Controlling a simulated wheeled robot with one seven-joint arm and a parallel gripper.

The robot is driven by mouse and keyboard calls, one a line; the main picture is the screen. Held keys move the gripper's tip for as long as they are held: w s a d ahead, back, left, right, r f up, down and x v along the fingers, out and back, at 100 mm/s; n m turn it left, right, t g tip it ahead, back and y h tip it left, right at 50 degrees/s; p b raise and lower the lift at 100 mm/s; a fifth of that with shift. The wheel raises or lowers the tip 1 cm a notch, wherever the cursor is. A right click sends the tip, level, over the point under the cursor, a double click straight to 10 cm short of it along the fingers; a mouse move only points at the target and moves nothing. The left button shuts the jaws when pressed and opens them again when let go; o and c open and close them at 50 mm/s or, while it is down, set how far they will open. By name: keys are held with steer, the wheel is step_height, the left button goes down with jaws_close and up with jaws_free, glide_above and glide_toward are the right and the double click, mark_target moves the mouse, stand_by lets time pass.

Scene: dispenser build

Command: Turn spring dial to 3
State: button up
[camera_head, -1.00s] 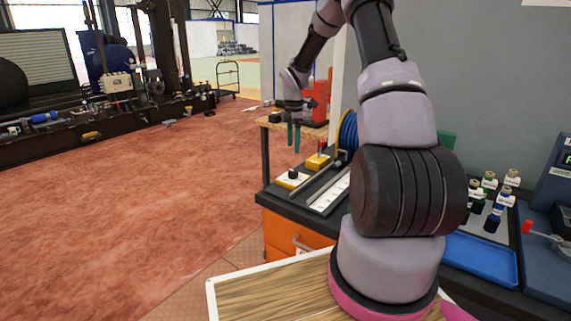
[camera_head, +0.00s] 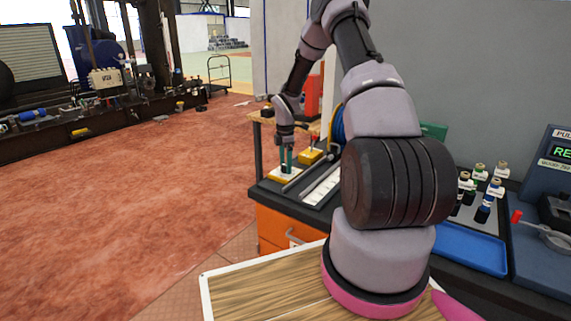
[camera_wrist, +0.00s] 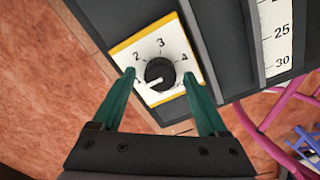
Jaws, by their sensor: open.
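The spring dial (camera_wrist: 160,74) is a round black knob on a white plate with yellow edges (camera_wrist: 145,46). In the wrist view the numerals 2, 3 and 4 show around it. Its white pointer mark aims to the lower left, away from the 3 at the top. My gripper (camera_wrist: 159,76) is open, with one green finger on each side of the knob and visible gaps between. In the head view my gripper (camera_head: 287,162) is down at the dial's plate (camera_head: 280,177) on the bench corner, and the knob is hidden there.
A yellow block (camera_head: 310,156) with a red-topped post stands close behind the dial. A dark rail and a white ruled scale (camera_head: 322,188) lie to its right. A blue tray (camera_head: 470,249) and small bottles are farther right. Open floor lies left of the bench.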

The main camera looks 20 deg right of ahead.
jaws_close()
steer(key=shift+m, duration=0.4)
steer(key=m, duration=0.5)
steer(key=shift+m, duration=0.3)
steer(key=m, duration=0.5)
steer(key=shift+w, duration=0.1)
steer(key=m, duration=0.6)
steer(key=shift+m, duration=0.4)
steer(key=m, duration=0.5)
steer(key=shift+d, duration=0.1)
steer(key=shift+m, duration=0.4)
